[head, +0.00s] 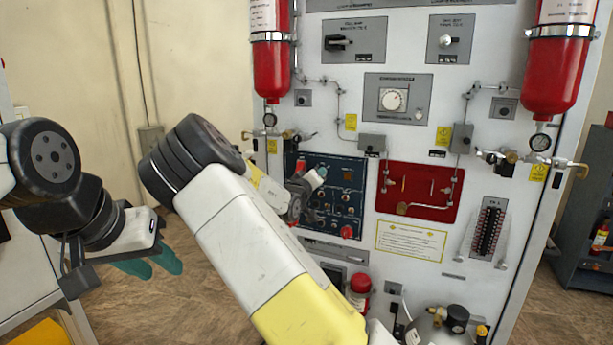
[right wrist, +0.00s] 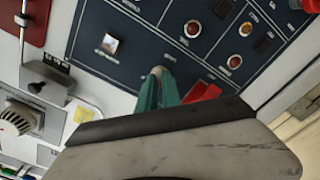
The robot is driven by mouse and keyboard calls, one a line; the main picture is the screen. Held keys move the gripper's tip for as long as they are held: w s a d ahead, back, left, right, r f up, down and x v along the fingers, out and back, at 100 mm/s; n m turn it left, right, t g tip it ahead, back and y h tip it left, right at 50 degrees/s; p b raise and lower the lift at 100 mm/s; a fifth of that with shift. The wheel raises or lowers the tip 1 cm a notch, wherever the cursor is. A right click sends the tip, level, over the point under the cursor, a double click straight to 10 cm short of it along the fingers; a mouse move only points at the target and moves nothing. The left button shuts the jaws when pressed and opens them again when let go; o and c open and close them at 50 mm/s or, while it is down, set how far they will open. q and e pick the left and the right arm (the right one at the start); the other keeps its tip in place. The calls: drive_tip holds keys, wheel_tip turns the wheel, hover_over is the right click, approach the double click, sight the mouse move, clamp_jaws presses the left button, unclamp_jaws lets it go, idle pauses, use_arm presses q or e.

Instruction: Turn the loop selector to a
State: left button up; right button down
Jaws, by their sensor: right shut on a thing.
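The dark blue control panel (head: 326,229) is on the white trainer front in the head view, partly hidden by my right arm. It fills much of the right wrist view (right wrist: 100,62). My right gripper (head: 318,176) is at this panel. In the right wrist view its teal fingers (right wrist: 159,88) are shut on a small pale knob (right wrist: 158,70), mostly hidden between them. I take this knob as the loop selector; its label and setting are not readable. My left gripper (head: 154,264) hangs at the left of the head view, away from the panel, its teal fingers apart and empty.
A red knob (right wrist: 203,92) is just right of my right fingers. Lamps and a white-framed switch (right wrist: 110,43) are nearby. A dark red panel (head: 418,190) with pipes is beside the blue one. Red cylinders (head: 270,70) hang above. Floor at the left is clear.

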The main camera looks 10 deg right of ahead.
idle(0.4)
drive_tip(key=c, duration=1.5)
unclamp_jaws()
